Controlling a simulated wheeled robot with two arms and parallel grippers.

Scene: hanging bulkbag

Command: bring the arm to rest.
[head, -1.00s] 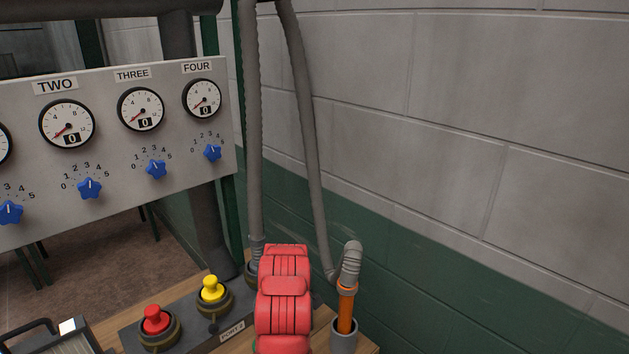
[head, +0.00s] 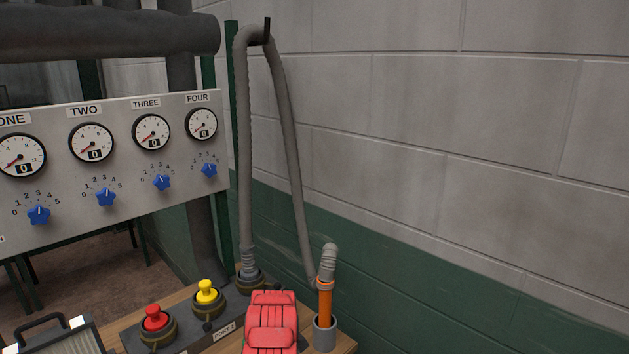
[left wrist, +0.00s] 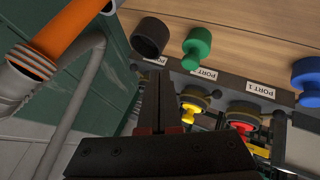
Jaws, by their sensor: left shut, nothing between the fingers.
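My left gripper (left wrist: 163,100) shows in the left wrist view as two dark fingers, shut and empty. Its fingers are near the port block and are not seen to touch anything. In the head view a red segmented part, which looks like part of my arm, rises at the bottom centre and its fingers are hidden. My right gripper is in neither view.
An orange tube (head: 325,302) with a grey hose (head: 289,140) stands in a grey holder (head: 324,336). Yellow (head: 207,291) and red (head: 153,319) knobs are on the ports. The gauge panel (head: 120,150) stands left. A green knob (left wrist: 197,45) and a blue one (left wrist: 307,75) show in the wrist view.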

